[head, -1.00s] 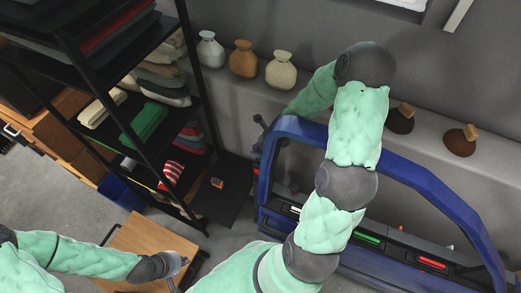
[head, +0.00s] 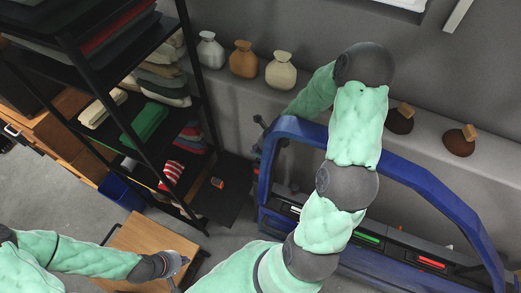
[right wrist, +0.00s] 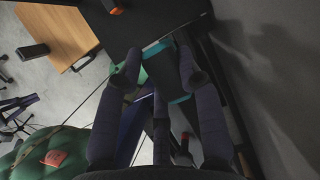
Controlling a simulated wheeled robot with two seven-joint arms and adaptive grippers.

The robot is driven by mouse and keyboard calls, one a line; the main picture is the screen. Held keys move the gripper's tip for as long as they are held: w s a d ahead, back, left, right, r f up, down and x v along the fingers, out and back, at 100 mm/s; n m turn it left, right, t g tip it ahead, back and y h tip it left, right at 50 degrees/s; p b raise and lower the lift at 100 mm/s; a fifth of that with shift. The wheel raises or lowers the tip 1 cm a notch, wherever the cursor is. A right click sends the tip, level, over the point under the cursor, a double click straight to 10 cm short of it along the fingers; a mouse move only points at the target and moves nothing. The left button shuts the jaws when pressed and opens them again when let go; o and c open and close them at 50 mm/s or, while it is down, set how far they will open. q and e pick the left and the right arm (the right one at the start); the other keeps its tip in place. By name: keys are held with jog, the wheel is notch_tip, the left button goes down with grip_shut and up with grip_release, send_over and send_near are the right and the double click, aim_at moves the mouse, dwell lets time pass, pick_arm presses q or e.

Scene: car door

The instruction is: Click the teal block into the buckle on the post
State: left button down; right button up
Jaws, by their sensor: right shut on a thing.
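My right gripper (right wrist: 160,66) is shut on the teal block (right wrist: 156,48), whose teal edges show between its fingers in the right wrist view. Most of the block is hidden or in shade. In the head view my right gripper (head: 261,124) is small and partly hidden at the left end of the blue door frame (head: 285,128). The buckle and its post cannot be made out clearly.
A black shelf rack (head: 190,100) with folded cloths stands left of the door. A dark platform (head: 232,203) bears a small orange-and-dark object (head: 217,182). A wooden table (head: 140,238) is at lower left. Vases (head: 243,60) line the wall ledge.

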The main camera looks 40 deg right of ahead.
jog(key=shift+f+b, duration=2.65)
jog(key=shift+f, duration=0.25)
jog(key=o, duration=1.2)
jog(key=shift+r, duration=4.95)
